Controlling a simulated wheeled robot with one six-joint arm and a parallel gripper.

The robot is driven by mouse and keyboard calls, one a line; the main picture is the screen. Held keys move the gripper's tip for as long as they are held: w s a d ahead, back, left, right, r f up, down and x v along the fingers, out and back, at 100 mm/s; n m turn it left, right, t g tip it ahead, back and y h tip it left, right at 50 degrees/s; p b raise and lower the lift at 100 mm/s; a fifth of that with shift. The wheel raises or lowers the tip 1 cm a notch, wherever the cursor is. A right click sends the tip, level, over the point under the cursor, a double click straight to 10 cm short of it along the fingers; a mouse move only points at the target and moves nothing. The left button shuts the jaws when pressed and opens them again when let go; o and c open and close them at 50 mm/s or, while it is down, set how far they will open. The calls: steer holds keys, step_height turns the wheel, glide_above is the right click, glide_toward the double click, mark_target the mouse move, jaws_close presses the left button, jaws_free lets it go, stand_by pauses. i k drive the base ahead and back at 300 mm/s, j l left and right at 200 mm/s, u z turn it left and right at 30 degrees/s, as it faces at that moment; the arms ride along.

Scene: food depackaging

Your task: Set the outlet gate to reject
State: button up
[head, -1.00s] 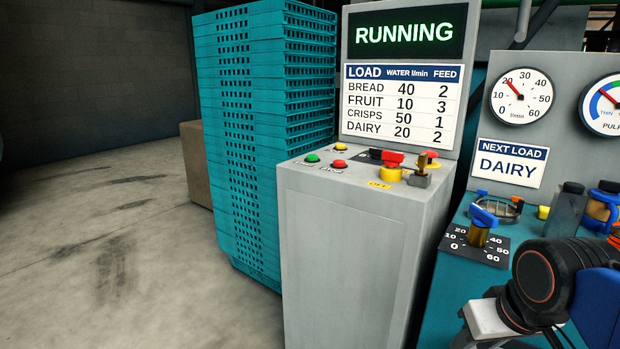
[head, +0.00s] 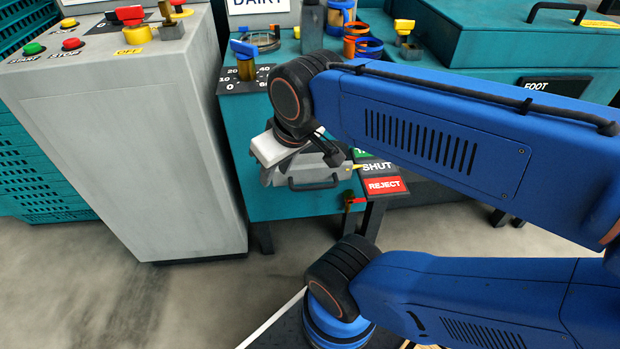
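The outlet gate's label plate (head: 384,187) is on the front of the teal machine at centre. It has a green band mostly hidden by my arm, a white-on-dark SHUT band and a red REJECT band. A small yellow pointer (head: 356,167) sits level with SHUT. A small red part (head: 354,201) shows lower, left of REJECT; I cannot tell if it belongs to the gate. My gripper (head: 335,155) is just left of the plate, in front of the machine; whether it touches anything is unclear. Its fingers are small and dark, and their opening is not clear.
A grey control cabinet (head: 120,130) with buttons stands at left, beside teal crates (head: 35,170). A teal lidded box (head: 520,50) stands at right. My blue arm covers much of the right side.

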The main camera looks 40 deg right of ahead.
mark_target(309, 168)
steer(key=k+j+z, duration=0.1)
steer(key=k+z, duration=0.2)
steer(key=k, duration=0.2)
steer(key=k+z, duration=0.3)
steer(key=k, duration=0.25)
